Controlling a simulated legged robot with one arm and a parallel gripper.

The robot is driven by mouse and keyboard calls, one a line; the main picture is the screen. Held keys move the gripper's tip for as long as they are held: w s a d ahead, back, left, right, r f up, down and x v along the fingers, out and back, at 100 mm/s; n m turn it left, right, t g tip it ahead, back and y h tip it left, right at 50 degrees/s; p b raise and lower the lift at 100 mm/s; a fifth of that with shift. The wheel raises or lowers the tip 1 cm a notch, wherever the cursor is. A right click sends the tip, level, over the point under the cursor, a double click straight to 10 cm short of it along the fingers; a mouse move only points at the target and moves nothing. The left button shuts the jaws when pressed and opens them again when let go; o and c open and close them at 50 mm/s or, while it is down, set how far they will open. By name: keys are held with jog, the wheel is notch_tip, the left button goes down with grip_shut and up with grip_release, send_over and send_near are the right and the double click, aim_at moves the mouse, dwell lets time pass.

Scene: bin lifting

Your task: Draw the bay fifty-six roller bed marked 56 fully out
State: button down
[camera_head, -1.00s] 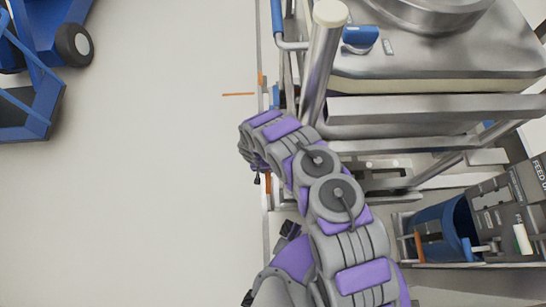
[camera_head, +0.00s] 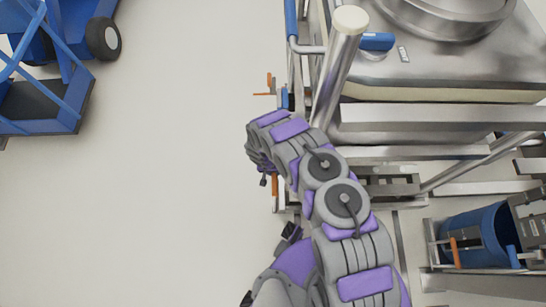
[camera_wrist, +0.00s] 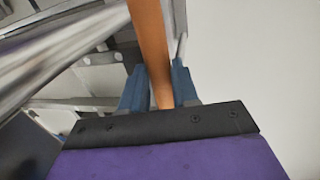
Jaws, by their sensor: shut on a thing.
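In the wrist view an orange bar-like handle (camera_wrist: 148,35) runs between the two blue-grey fingers of my gripper (camera_wrist: 157,82). My gripper is shut on it. In the head view my purple and grey arm reaches to the left side of a steel rack, and my gripper is hidden there behind the arm. An orange upright piece (camera_head: 275,187) shows just beside my wrist; I cannot tell whether it is the held handle. Steel rails (camera_head: 395,185) lie low in the rack. No 56 marking is readable.
A steel machine with a round basin (camera_head: 445,60) stands on the rack, with a thick post (camera_head: 338,70) at its corner. A blue bin (camera_head: 475,235) sits at lower right. A blue wheeled cart (camera_head: 70,40) is at upper left. The pale floor between is clear.

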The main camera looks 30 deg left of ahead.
jog(key=shift+s+a+f, duration=0.1)
jog(key=shift+s+a, duration=0.3)
jog(key=shift+a, duration=0.3)
jog(key=shift+s+a+f, duration=0.1)
jog(key=shift+s+a, duration=0.3)
jog(key=shift+a, duration=0.25)
jog(key=c, duration=1.2)
grip_release()
jog(key=o, duration=0.4)
jog(key=shift+w+a+f, duration=0.15)
jog(key=shift+c, duration=0.2)
jog(key=p+v, duration=0.4)
jog(key=v, duration=1.3)
jog(key=shift+d+r+p, duration=0.3)
jog(key=shift+d+p, duration=0.05)
jog(key=shift+w, duration=0.1)
